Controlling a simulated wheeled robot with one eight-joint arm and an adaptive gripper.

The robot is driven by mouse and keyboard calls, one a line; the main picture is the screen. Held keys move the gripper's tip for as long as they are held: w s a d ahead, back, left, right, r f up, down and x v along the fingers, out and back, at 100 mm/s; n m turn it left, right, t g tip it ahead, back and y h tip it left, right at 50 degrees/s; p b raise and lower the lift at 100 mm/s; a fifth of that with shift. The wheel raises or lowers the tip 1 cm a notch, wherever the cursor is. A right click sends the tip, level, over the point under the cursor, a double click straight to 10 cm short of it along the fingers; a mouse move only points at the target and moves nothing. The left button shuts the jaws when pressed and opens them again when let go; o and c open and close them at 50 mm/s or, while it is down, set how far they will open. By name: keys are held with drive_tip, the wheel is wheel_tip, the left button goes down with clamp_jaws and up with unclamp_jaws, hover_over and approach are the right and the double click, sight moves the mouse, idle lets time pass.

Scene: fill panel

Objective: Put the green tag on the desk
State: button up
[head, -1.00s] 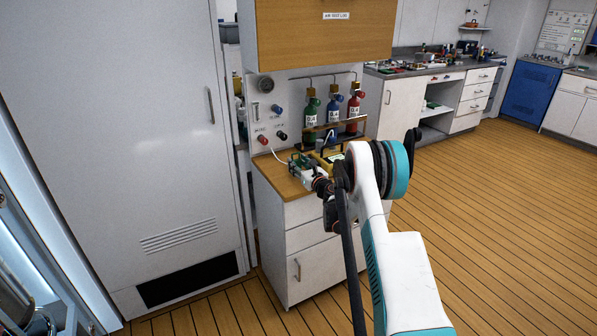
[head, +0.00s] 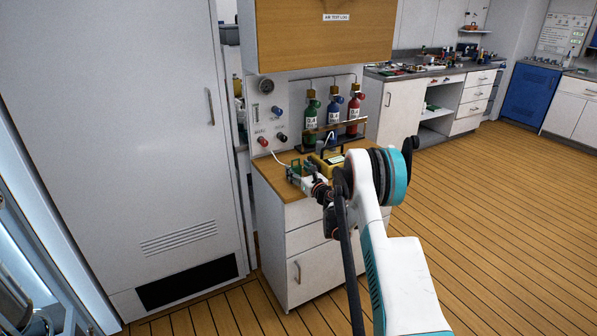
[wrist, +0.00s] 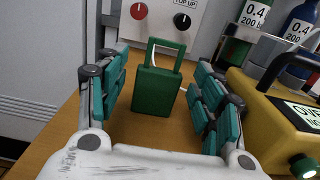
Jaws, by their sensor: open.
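The green tag (wrist: 158,90), a flat block with a loop handle on top, stands upright on the wooden desk top (wrist: 70,135) in the wrist view. My gripper (wrist: 160,72) is open, with its teal-padded fingers on either side of the tag. Gaps show between the tag and both fingers. In the head view my gripper (head: 303,177) is low over the front left of the desk (head: 267,176), and it partly hides the tag there.
A yellow instrument case (wrist: 266,110) stands close to the right finger. Gas cylinders (head: 333,108) stand behind a rail at the back. A panel with knobs (wrist: 160,12) rises behind the tag. A tall white cabinet (head: 130,120) stands left of the desk.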

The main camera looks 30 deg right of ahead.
drive_tip(key=s+p, duration=0.3)
drive_tip(key=s, duration=0.9)
drive_tip(key=shift+d, duration=0.25)
